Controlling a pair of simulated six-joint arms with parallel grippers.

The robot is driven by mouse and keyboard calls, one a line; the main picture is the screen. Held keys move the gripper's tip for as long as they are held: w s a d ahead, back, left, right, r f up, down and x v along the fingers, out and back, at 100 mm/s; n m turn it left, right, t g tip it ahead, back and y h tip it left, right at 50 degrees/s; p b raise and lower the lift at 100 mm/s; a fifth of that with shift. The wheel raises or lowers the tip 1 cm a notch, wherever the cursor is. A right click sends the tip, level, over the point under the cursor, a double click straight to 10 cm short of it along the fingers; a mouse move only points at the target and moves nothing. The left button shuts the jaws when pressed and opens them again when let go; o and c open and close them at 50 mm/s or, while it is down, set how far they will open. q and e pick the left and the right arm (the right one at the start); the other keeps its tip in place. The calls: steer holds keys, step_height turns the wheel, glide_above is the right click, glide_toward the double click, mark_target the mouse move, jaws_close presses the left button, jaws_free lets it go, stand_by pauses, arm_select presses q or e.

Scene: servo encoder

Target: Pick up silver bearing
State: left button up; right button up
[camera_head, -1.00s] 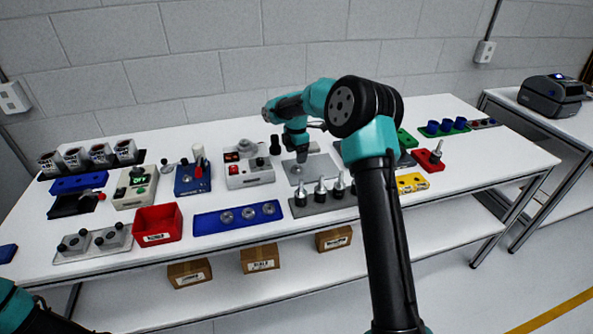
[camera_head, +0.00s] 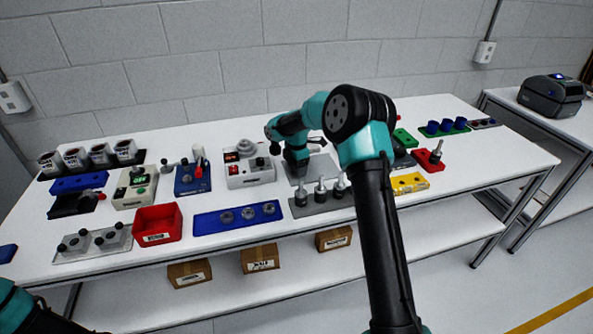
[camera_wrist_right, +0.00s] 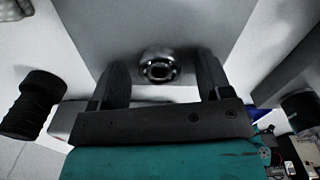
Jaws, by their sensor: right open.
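A round silver bearing (camera_wrist_right: 160,67) with a dark centre sits on a flat grey plate in the right wrist view. My right gripper (camera_wrist_right: 163,80) is open, with one dark finger on each side of the bearing. Gaps show between the bearing and both fingers; I cannot tell their height against it. In the head view, my right gripper (camera_head: 298,174) is down at the grey plate (camera_head: 323,166) and hides this bearing. My left gripper is out of view; only part of my left arm shows at the bottom left.
Black ribbed cylinders (camera_wrist_right: 32,105) stand beside the plate. A grey block with upright pegs (camera_head: 318,201) is just in front of the right gripper. A control box (camera_head: 249,172) is to its left. A blue tray (camera_head: 205,226) with silver round parts lies nearer the front.

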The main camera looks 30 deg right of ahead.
stand_by(0.4)
steer(key=c, duration=1)
